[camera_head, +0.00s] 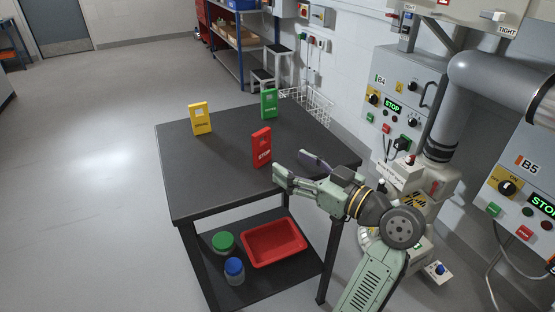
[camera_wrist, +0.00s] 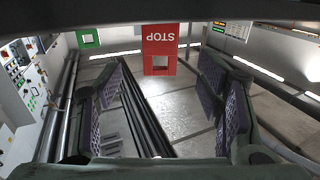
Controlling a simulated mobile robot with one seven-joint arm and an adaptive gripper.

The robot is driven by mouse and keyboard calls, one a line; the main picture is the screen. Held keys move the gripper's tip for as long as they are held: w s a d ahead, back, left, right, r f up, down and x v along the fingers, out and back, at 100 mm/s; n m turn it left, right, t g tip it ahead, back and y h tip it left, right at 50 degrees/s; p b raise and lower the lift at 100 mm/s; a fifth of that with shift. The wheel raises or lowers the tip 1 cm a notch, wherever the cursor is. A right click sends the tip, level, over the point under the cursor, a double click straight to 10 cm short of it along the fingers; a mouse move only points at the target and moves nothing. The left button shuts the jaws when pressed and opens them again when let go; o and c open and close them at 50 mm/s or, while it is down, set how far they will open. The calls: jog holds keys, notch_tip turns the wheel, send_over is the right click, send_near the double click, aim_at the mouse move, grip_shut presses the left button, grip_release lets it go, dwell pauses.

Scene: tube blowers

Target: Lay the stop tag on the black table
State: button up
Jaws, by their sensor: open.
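The red stop tag (camera_head: 261,148) stands upright on the black table (camera_head: 200,175), near the middle of its right half. In the wrist view the stop tag (camera_wrist: 159,62) appears upside down, ahead of and between my fingers. My gripper (camera_head: 289,163) is open and empty, just right of the tag, with its fingers pointing toward it. The wrist view shows both fingers of my gripper (camera_wrist: 163,88) spread wide with a gap to the tag.
A yellow tag (camera_head: 200,118) and a green tag (camera_head: 269,103) stand farther back on the table. Below, a shelf holds a red tray (camera_head: 274,243) and two lidded jars (camera_head: 234,270). Control boxes (camera_head: 405,100) and a large pipe (camera_head: 500,80) are at the right. The table's left front is clear.

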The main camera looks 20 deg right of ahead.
jog(key=v, duration=0.4)
jog(key=shift+s, duration=0.15)
